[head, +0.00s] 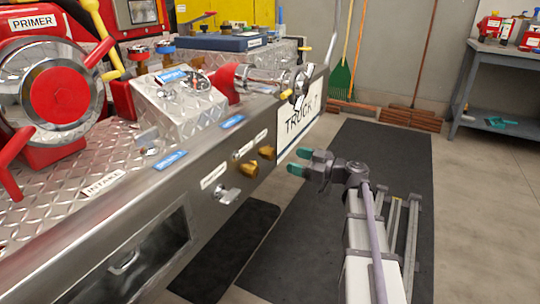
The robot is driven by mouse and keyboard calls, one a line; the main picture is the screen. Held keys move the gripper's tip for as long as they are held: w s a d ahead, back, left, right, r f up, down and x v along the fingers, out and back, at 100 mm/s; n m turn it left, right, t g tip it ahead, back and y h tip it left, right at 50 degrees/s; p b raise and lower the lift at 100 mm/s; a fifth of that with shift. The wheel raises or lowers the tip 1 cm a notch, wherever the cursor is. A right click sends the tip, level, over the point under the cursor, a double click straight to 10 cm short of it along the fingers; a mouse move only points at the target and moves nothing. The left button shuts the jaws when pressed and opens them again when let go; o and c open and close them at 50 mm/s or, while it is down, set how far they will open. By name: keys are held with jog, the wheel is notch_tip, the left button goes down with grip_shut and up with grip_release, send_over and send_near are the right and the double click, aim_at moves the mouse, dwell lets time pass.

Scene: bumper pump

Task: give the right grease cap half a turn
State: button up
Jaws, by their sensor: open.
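Two brass fittings, which look like the grease caps, stick out from the bumper's steel front face in the head view. The right grease cap (266,153) sits just right of and a little above the left one (247,168). Small white labels are above them, too small to read. My gripper (300,162) is open and empty, with teal fingertips pointing left toward the caps. It appears a short way right of the right cap, with a visible gap and no contact.
The steel bumper (130,228) carries a silver knob (228,195) left of the caps, and a TRUCK sign (300,120) to their right. A red and chrome primer wheel (55,92) stands on the deck. Dark mats (350,150) cover the floor. A workbench (500,60) is far right.

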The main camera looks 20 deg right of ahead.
aim_at(274, 155)
jog(key=x, duration=0.9)
jog(key=shift+w+a+f, duration=0.1)
jog(key=shift+w+a, duration=0.1)
jog(key=shift+a, duration=0.1)
jog(key=c, duration=0.9)
